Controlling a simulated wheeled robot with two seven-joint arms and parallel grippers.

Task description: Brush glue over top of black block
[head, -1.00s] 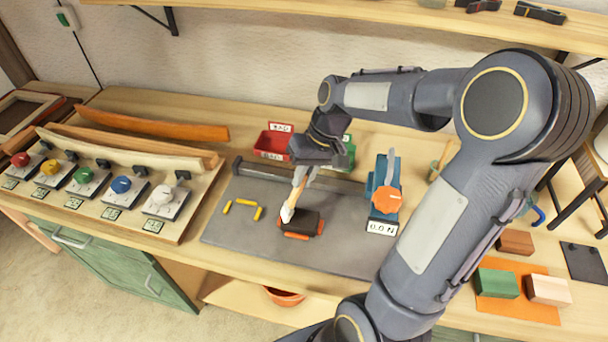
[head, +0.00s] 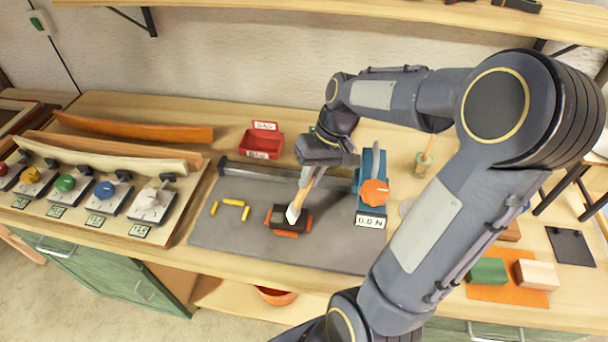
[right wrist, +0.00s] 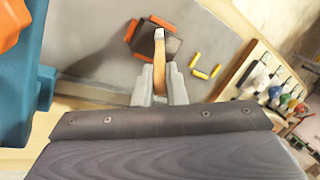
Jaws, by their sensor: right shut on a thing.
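The black block (head: 283,219) lies on the grey mat between orange pieces (head: 286,234). It also shows in the right wrist view (right wrist: 171,43). My right gripper (head: 313,173) is shut on the wooden handle of a brush (head: 304,196). The brush (right wrist: 160,68) slants down, its pale bristles (head: 292,214) at the top of the black block. I cannot tell for sure whether the bristles touch it. The gripper fingers (right wrist: 160,84) show on both sides of the handle in the right wrist view. My left gripper is not in view.
Several yellow pieces (head: 230,203) lie left of the block on the grey mat (head: 225,240). A blue device with an orange knob (head: 374,193) stands to the right. A red bin (head: 262,142) is behind. A jar (head: 423,162) stands at the back right. Coloured knobs line the left.

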